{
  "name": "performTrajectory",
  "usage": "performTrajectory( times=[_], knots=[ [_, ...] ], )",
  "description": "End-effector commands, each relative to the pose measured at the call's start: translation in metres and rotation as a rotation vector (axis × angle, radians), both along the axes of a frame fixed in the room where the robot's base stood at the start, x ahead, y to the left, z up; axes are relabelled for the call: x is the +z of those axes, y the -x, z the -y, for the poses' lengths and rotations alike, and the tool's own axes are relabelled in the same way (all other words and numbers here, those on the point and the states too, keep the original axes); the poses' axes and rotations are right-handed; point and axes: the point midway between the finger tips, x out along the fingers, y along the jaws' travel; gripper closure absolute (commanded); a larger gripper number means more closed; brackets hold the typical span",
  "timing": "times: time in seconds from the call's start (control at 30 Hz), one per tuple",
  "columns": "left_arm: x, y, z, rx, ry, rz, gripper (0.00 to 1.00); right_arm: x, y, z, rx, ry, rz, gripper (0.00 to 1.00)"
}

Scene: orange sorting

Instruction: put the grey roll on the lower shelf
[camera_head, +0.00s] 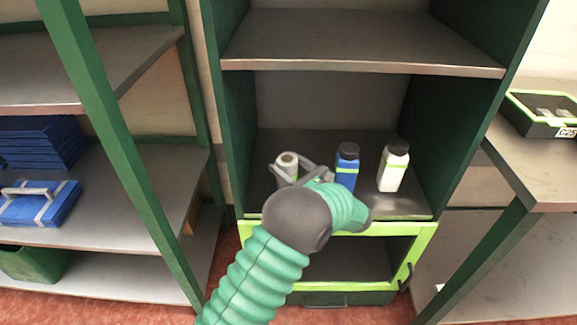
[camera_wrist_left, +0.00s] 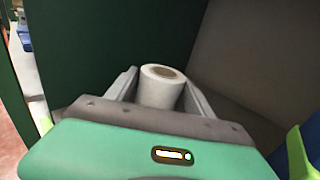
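The roll (camera_head: 287,161), pale grey with a brown core, is upright at the left of the lower shelf (camera_head: 400,205) of the green cabinet. My left gripper (camera_head: 289,170) reaches in from the front with one finger on each side of the roll. In the left wrist view the roll (camera_wrist_left: 161,90) sits between the fingertips (camera_wrist_left: 161,78), which appear to touch its sides. The gripper looks shut on it. The roll's base is hidden, so I cannot tell whether it touches the shelf. My right gripper is out of view.
A blue bottle (camera_head: 347,168) and a white bottle (camera_head: 393,168) with dark caps stand right of the roll. The upper shelf (camera_head: 350,45) is empty. Green side walls (camera_head: 230,130) bound the cabinet. A light-green framed compartment (camera_head: 425,240) lies below.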

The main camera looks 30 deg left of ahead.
Motion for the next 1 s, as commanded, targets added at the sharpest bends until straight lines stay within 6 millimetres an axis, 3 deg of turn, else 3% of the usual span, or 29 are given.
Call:
performTrajectory(
  times=[0.1, 0.47, 0.8, 1.0],
  knots=[
    [0.001, 0.0, 0.002, -0.002, -0.001, 0.0, 0.25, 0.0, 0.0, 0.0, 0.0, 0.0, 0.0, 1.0],
    [0.003, 0.001, 0.007, -0.003, 0.001, 0.0, 0.25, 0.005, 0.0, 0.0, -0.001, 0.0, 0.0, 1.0],
    [0.005, 0.023, 0.086, -0.006, 0.0, -0.001, 0.25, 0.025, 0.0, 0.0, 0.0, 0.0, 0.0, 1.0],
    [0.003, 0.032, 0.114, -0.003, 0.0, 0.0, 0.25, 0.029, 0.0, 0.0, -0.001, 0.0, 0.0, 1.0]
  ],
)
